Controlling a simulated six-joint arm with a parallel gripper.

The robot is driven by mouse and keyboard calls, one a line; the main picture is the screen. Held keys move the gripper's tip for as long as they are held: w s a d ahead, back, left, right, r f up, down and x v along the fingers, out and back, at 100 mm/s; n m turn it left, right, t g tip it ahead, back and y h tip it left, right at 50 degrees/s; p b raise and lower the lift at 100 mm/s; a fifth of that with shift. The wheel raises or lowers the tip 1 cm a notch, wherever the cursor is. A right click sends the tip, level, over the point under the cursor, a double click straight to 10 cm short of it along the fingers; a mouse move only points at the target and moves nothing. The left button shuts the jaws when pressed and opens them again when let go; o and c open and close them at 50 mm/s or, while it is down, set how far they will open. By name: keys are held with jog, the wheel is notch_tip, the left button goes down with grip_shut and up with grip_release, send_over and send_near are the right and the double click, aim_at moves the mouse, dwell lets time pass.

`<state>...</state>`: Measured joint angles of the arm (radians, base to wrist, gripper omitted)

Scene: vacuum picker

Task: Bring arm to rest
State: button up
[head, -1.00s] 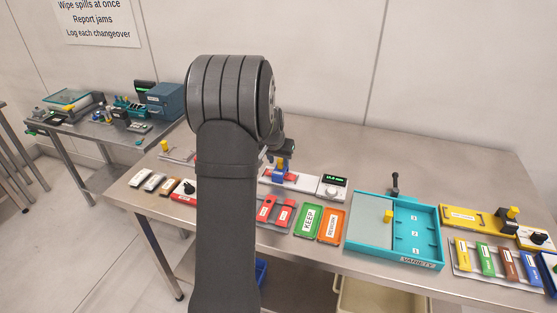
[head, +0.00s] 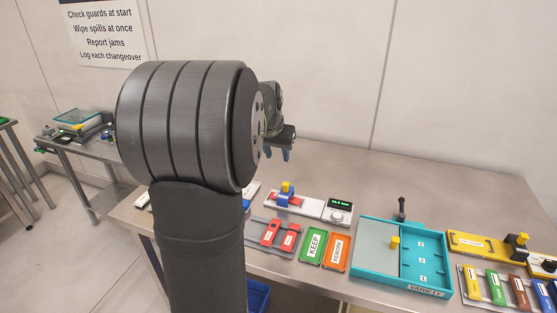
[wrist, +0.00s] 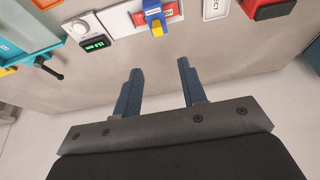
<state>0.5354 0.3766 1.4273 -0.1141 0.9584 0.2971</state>
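My gripper (head: 278,154) is at the end of my arm, above the back part of the steel table (head: 430,180). In the wrist view my gripper (wrist: 157,68) has its two blue fingers wide apart, with only bare tabletop between them. It holds nothing. A white gauge unit (head: 312,207) with a green-lit display lies on the table below and in front of the gripper. Its blue slider with a yellow knob (head: 286,188) is clear of the fingers. My large grey arm joint hides the left part of the table.
Green KEEP (head: 314,244) and orange (head: 337,253) trays lie beside red blocks (head: 270,234). A teal VARIETY tray (head: 376,277) with an upright black lever is to the right, then a yellow fixture (head: 480,243) and a rack of coloured blocks. The back right tabletop is bare.

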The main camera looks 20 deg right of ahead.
aim_at(285, 185)
dwell(0.3)
jog(key=x, duration=1.7)
jog(key=shift+d+f, duration=0.1)
jog(key=shift+f, duration=0.05)
